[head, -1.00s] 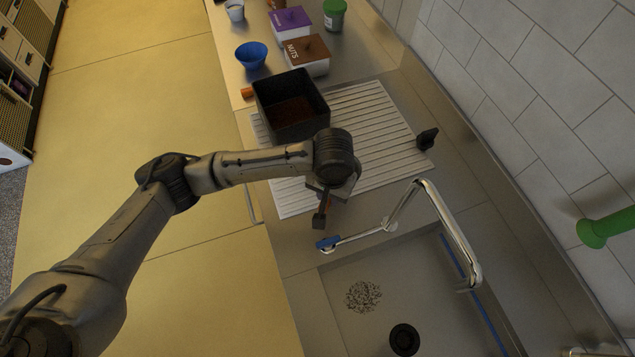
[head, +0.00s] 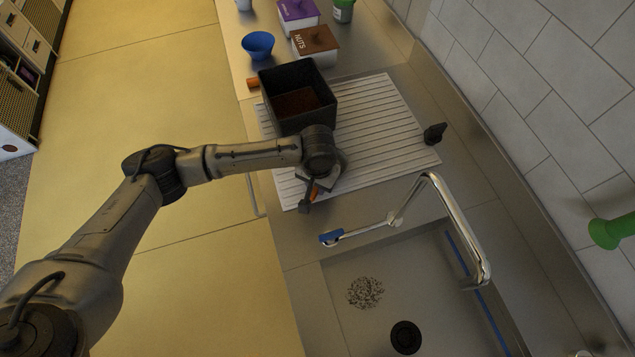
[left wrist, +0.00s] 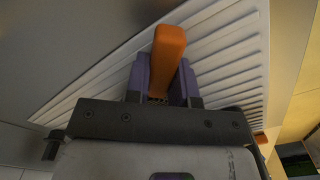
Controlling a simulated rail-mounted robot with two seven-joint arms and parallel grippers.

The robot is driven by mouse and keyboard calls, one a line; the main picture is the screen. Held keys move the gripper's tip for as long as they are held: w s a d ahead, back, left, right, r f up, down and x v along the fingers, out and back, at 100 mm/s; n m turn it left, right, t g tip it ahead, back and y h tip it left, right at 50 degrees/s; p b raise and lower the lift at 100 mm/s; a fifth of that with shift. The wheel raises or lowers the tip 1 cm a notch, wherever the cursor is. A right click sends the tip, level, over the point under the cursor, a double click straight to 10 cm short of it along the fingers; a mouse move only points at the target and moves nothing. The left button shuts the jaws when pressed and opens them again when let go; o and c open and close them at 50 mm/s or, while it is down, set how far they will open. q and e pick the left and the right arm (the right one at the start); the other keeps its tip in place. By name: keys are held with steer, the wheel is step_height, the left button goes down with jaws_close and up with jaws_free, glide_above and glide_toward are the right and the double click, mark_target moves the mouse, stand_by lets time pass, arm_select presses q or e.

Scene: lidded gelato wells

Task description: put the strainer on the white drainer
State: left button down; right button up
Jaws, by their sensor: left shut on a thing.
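The white drainer (head: 385,120) is a ridged board on the counter beside the sink. My left gripper (head: 312,191) is over its near left part and is shut on an orange-handled thing (head: 314,188). In the left wrist view the orange handle (left wrist: 168,55) stands between the purple fingers (left wrist: 163,85), with the ridged drainer (left wrist: 225,60) behind it. Only the handle shows clearly. The thing's other end is hidden, so I cannot tell from its shape that it is the strainer. I cannot tell its height over the drainer. My right gripper is not in view.
A black open box (head: 290,118) with brown contents covers the drainer's far left part. Another orange piece (head: 253,84) shows beside it. The sink (head: 350,325), with dark specks (head: 365,292), and the faucet (head: 462,235) are nearer. The drainer's right part is clear.

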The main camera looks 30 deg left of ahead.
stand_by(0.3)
arm_select(q)
steer(key=c, duration=1)
jaws_free()
steer(key=shift+f, duration=0.1)
steer(key=shift+w+r+p, duration=0.1)
steer(key=shift+r+p, duration=0.9)
steer(key=shift+r, duration=5.2)
